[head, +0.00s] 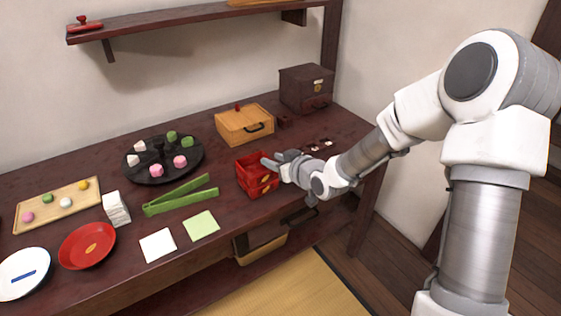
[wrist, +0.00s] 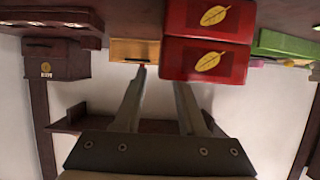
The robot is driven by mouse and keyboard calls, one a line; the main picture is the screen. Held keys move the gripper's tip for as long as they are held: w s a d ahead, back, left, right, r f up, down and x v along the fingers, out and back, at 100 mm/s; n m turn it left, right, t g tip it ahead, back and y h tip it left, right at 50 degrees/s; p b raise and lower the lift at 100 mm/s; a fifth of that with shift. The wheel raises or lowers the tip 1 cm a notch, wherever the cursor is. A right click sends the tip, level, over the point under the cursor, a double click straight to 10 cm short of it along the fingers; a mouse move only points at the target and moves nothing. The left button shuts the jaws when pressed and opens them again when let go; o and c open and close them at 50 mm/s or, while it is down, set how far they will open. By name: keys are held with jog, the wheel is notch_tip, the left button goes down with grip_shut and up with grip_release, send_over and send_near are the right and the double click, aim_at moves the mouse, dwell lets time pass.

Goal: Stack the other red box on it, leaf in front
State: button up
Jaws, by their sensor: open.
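Two red boxes stand one on the other near the table's front edge: the upper red box (head: 249,163) and the lower red box (head: 262,190). The wrist view looks upside down, with the upper box (wrist: 180,60) below the lower box (wrist: 180,17). Each front face carries a gold leaf, and the sides look roughly in line. My gripper (head: 271,159) is open at the upper box's right side, near its rim. In the wrist view its fingers (wrist: 158,75) hold nothing; one tip is close to the upper box's corner. I cannot tell if they touch.
A wooden box (head: 240,128) with a red knob and a dark drawer chest (head: 305,90) stand behind. Green tongs (head: 180,197), a black sweets tray (head: 150,176) and paper squares (head: 158,245) lie left. A wall shelf (head: 190,18) hangs above.

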jog(key=v, duration=1.7)
jog(key=shift+d, duration=0.15)
